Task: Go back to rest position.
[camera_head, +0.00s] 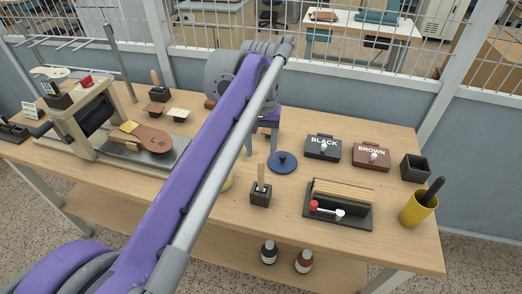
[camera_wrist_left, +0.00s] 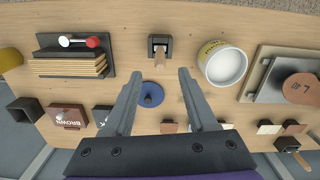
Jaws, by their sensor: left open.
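My left gripper (camera_head: 262,146) hangs over the middle of the workbench at the end of my purple arm. In the left wrist view its two grey fingers (camera_wrist_left: 160,74) are spread apart with nothing held between them. A blue round lid with a knob (camera_head: 283,162) lies on the bench and shows between the fingers in the left wrist view (camera_wrist_left: 151,94), apart from them. A small dark holder with a wooden-handled tool (camera_head: 261,192) stands nearer the front edge. My right gripper is in neither view.
The stamping press (camera_head: 88,120) stands at left with a brown leather piece (camera_head: 148,139). Black (camera_head: 322,147) and brown (camera_head: 371,155) boxes, a dark tray of wooden sticks (camera_head: 338,204) and a yellow cup (camera_head: 417,208) are at right. My arm hides part of the bench (camera_head: 220,225).

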